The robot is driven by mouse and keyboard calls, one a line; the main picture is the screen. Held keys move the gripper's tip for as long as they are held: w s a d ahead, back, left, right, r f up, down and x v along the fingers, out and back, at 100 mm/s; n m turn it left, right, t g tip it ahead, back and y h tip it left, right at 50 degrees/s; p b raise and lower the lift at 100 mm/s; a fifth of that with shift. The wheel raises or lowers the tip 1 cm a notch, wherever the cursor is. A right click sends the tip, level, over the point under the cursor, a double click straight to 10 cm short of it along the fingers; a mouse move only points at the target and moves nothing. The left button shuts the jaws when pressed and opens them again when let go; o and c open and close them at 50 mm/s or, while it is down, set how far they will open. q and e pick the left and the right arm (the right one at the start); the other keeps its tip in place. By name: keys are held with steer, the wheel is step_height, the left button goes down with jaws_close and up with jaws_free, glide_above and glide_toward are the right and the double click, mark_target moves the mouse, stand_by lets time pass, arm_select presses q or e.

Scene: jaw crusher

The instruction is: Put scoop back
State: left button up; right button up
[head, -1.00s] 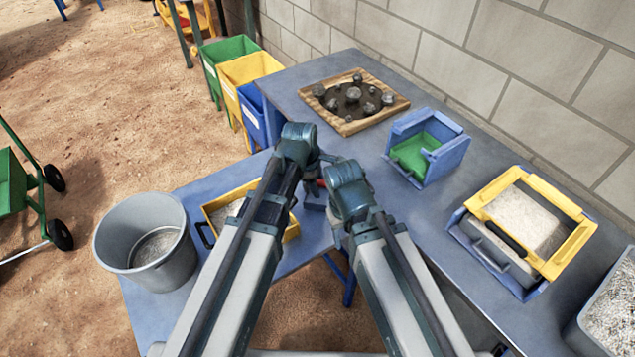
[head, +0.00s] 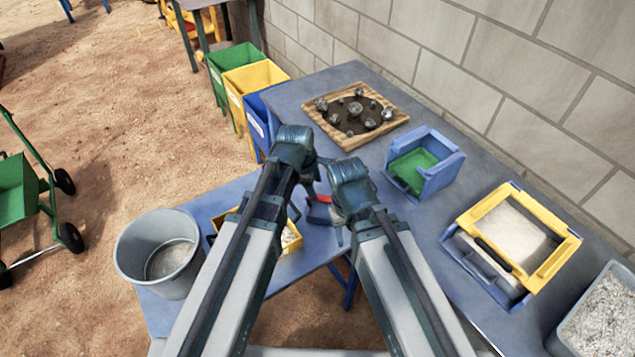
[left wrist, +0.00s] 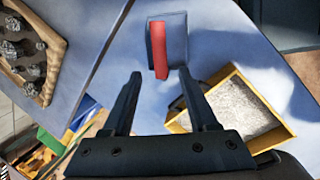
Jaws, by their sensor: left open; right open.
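A red-handled piece with a grey-blue block-like part (head: 322,198) lies on the blue table. It may be the scoop, but its full shape is unclear. In the left wrist view its red bar (left wrist: 161,50) lies just beyond the fingertips. My left gripper (head: 308,197) is open and empty above the table, and its two fingers (left wrist: 159,74) show apart. A yellow tray of pale gravel (head: 292,238) with a dark handle is partly behind my left arm. It also shows in the left wrist view (left wrist: 228,76). My right gripper (head: 343,225) is open, its fingers mostly hidden.
A grey bucket (head: 128,262) stands at the table's left. A wooden tray of stones (head: 393,122), a blue box with a green inside (head: 446,172), a yellow-framed box (head: 568,252) and a gravel bin (head: 562,338) stand on the right table. A wall runs behind.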

arm_select(q)
steer(key=p+v, duration=0.2)
steer(key=v, duration=0.2)
arm_select(e)
step_height(320, 180, up, 4)
steer(key=shift+f, duration=0.15)
arm_select(q)
steer(key=shift+f, duration=0.1)
steer(key=s+a+m+g+y, duration=0.2)
steer(key=s+a+m, duration=0.7)
steer(key=a+m, duration=0.55)
steer(key=s+d+m+y, duration=0.1)
steer(key=s+d+m, duration=0.4)
steer(key=d, duration=0.7)
steer(key=shift+s+d+f+g, duration=0.15)
steer(key=shift+d+f+g, duration=0.1)
steer(key=shift+f+g, duration=0.15)
